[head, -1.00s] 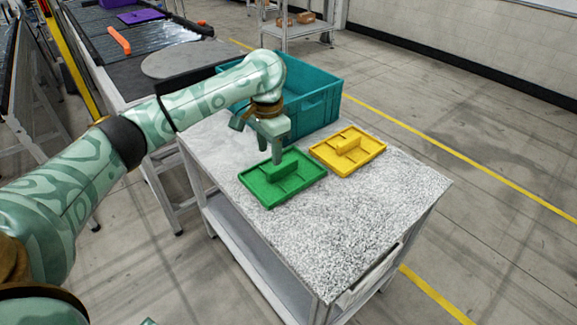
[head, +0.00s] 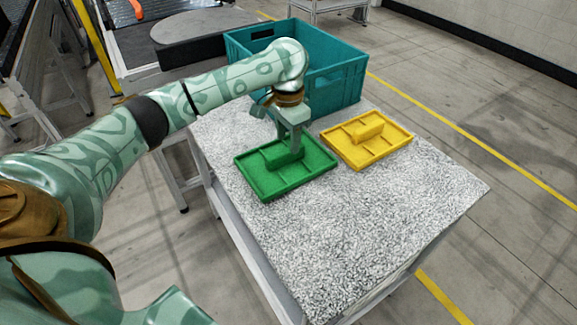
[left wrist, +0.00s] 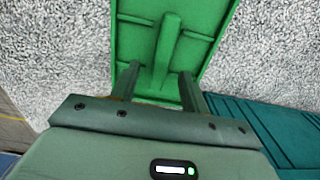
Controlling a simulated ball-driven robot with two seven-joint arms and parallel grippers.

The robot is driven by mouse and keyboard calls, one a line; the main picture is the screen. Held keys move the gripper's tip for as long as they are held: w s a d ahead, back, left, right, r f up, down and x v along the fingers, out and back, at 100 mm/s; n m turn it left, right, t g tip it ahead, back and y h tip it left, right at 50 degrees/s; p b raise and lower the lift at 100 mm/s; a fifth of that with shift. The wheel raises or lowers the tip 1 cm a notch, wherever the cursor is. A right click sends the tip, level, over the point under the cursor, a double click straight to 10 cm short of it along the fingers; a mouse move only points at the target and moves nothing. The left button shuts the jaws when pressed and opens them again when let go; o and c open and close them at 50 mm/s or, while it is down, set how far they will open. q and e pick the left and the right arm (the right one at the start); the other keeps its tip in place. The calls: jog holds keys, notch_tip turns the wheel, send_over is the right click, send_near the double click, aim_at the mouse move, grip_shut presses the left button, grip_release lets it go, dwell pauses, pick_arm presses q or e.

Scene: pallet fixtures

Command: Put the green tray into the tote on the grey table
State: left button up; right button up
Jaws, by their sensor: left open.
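The green tray (head: 262,172) lies flat on the grey speckled table (head: 350,235), with a raised handle bar along its middle. It also shows in the left wrist view (left wrist: 205,20). My left gripper (head: 291,150) is directly over the tray at its handle, pointing down. In the left wrist view its two fingers (left wrist: 157,82) stand apart, one on each side of the handle's near end. The teal tote (head: 345,80) stands on the table's far end, behind the gripper. My arm hides part of its near side and inside. My right gripper is not seen.
A yellow tray (head: 367,138) of the same kind lies just right of the green one, near the tote. The table's front part is clear. A conveyor with a round-ended grey plate (head: 190,27) stands at the back left.

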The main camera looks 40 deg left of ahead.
aim_at(285, 150)
pick_arm(q)
jog(key=shift+f, duration=0.25)
jog(key=shift+s+a+f+b, duration=0.1)
jog(key=shift+f+b, duration=0.2)
jog(key=shift+b, duration=0.05)
jog(key=f+b, duration=0.4)
jog(key=shift+s+a+f, duration=0.1)
jog(key=shift+a+f, duration=0.1)
jog(key=shift+f, duration=0.2)
jog(key=shift+r, duration=0.3)
grip_shut()
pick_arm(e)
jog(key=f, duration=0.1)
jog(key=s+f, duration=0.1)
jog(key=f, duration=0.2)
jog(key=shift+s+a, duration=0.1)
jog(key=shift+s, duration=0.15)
